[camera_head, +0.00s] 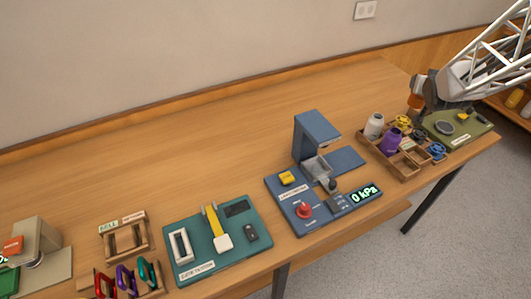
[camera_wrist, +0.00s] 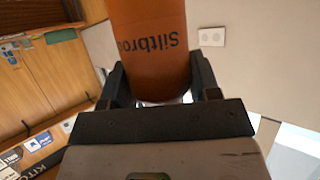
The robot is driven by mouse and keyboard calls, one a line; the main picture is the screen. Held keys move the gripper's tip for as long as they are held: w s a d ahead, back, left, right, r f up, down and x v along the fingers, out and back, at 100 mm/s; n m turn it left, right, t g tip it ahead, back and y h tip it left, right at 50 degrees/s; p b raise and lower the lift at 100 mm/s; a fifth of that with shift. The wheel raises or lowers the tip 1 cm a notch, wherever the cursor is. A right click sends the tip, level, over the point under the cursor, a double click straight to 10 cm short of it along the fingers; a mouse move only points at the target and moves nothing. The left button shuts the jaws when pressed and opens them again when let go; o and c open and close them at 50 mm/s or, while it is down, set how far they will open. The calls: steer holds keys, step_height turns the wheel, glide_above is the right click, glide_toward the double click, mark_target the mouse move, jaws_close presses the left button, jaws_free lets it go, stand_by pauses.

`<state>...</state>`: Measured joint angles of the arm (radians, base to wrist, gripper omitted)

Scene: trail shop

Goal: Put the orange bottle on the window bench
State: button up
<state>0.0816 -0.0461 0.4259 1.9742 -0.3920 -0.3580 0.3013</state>
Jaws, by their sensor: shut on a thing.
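The orange bottle (camera_head: 414,101) is at the upper right of the head view, held above the right end of the wooden bench. In the wrist view the orange bottle (camera_wrist: 150,45) fills the top middle and bears the dark letters "Siltbro", cut off at its edge. My gripper (camera_head: 418,92) is shut on it, and in the wrist view my gripper (camera_wrist: 160,85) has one finger on each side of it. Its far end is out of the wrist frame. No label in the frames marks any surface as the window bench.
The long wooden bench (camera_head: 150,155) carries a teal board (camera_head: 190,265), a blue press station (camera_head: 345,158) reading "0 kPa" and a wooden tray (camera_head: 400,171) with a white bottle, a purple bottle and knobs. A green board (camera_head: 475,130) lies at its right end. The bench's back left is clear.

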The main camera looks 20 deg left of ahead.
steer(key=w+a+r, duration=0.2)
steer(key=w+a, duration=0.3)
steer(key=a, duration=0.5)
steer(key=s+a+r+n+g+y, duration=0.1)
steer(key=s+a+n+y, duration=0.2)
steer(key=s+a, duration=0.5)
steer(key=s+a+r+n+g+y, duration=0.1)
steer(key=s+a+n+g+y, duration=0.2)
steer(key=a, duration=0.9)
steer(key=s+a+r+n+y, duration=0.1)
steer(key=s+a+n+y, duration=0.2)
steer(key=s+a, duration=0.5)
steer(key=s+a+f+n+g+y, duration=0.1)
steer(key=s+a+f+n+g, duration=0.4)
steer(key=s, duration=0.7)
steer(key=s+a+f+n+g+y, duration=0.1)
steer(key=s+a+f+n+g, duration=0.4)
steer(key=s+a+f, duration=0.4)
steer(key=s+a+g, duration=0.1)
steer(key=s+a, duration=0.2)
steer(key=s, duration=0.1)
steer(key=shift+a+y, duration=0.35)
steer(key=shift+y, duration=0.05)
steer(key=shift+w+a+f, duration=0.1)
